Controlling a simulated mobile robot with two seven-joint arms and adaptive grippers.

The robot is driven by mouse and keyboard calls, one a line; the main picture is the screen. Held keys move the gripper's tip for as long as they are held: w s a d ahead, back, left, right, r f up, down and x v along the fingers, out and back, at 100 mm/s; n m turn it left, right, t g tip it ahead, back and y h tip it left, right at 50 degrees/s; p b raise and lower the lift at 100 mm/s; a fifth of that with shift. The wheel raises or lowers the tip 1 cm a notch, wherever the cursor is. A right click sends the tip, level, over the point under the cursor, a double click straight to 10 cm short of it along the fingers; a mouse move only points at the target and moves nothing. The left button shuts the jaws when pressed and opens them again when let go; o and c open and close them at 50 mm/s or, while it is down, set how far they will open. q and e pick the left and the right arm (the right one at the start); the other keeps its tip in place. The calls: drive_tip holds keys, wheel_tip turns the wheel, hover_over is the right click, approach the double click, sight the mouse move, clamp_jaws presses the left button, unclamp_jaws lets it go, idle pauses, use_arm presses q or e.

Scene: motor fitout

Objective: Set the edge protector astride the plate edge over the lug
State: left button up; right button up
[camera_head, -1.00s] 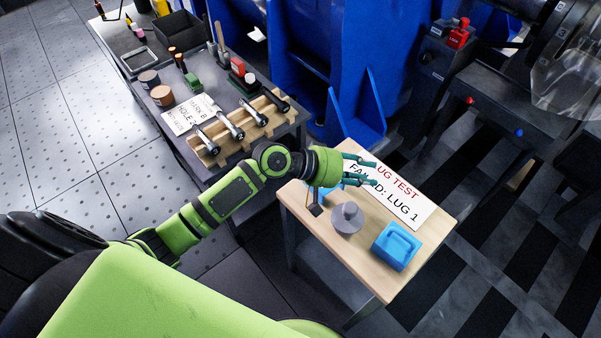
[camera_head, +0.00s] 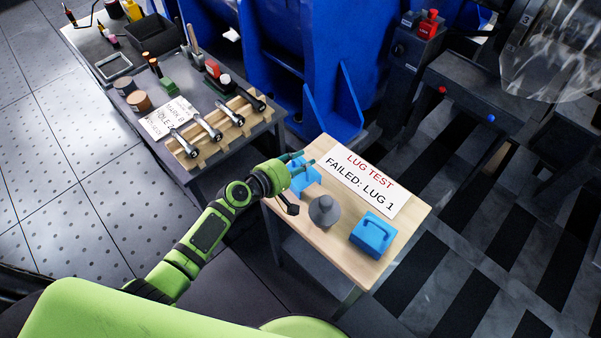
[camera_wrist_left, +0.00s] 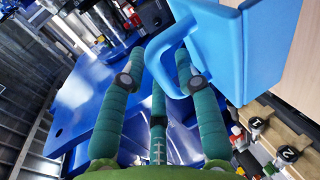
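Two blue blocks with loop handles rest on the small wooden table; they look like edge protectors. One block (camera_head: 304,180) is at the table's left end, the other (camera_head: 373,234) nearer its front right. My left gripper (camera_head: 299,160) is at the left block. In the left wrist view, its teal fingers (camera_wrist_left: 160,95) are spread, with the block's handle (camera_wrist_left: 166,70) reaching in among them. I see no firm grip on it. Blue upright plates (camera_head: 330,105) stand behind the table; I cannot tell which carries the lug. My right gripper is not in view.
A grey cone-shaped part (camera_head: 323,210) stands between the blocks. A sign (camera_head: 366,181) reading "LUG TEST FAILED: LUG 1" lies along the table's back. A dark bench (camera_head: 205,95) with wrenches in a wooden rack (camera_head: 215,130) stands to the left.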

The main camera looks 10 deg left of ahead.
use_arm(q)
clamp_jaws()
idle(0.3)
